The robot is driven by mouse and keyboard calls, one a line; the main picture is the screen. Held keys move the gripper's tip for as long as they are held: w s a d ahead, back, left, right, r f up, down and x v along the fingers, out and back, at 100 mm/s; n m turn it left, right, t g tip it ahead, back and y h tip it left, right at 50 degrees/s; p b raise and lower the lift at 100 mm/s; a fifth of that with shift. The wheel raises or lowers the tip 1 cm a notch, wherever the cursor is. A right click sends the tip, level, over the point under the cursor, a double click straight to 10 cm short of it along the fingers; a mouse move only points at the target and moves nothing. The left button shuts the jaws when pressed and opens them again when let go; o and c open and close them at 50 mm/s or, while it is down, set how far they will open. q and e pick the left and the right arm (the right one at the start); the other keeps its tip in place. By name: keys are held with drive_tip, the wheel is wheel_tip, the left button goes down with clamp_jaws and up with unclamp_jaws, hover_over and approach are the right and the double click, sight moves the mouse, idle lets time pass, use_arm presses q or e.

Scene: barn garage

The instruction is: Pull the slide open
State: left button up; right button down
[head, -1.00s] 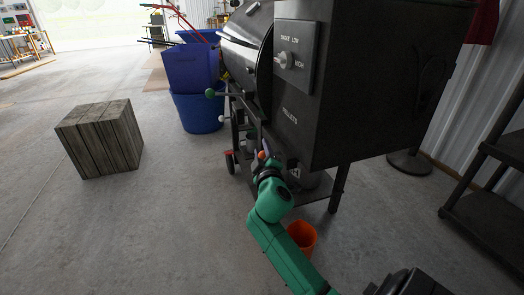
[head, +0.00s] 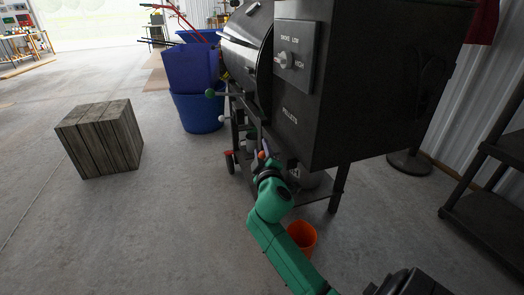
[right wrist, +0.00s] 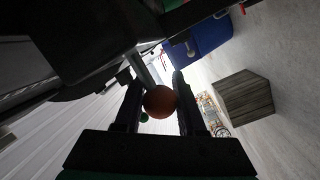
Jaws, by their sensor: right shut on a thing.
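The slide's handle appears to be a rod with an orange ball knob (head: 262,155), low on the left side of the black pellet smoker (head: 380,80). My right gripper (head: 262,162) is at this knob, its green arm coming up from the bottom of the head view. In the right wrist view the orange knob (right wrist: 159,102) sits between the two dark fingers of my right gripper (right wrist: 157,82), which is shut on it. The slide plate itself is hidden beneath the smoker body. My left gripper is not in view.
Green-tipped (head: 210,92) and white-tipped (head: 222,118) handles stick out left of the smoker. An orange bucket (head: 302,237) stands on the floor beside my arm. A wooden block (head: 100,138) and blue bins (head: 197,110) stand left. Floor between block and smoker is clear.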

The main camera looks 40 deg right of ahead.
drive_tip(key=w+a+b, duration=0.1)
drive_tip(key=w+a, duration=0.1)
drive_tip(key=a, duration=0.4)
drive_tip(key=shift+f, duration=0.15)
drive_tip(key=c, duration=0.9)
unclamp_jaws()
drive_tip(key=o, duration=0.4)
drive_tip(key=shift+a, duration=0.2)
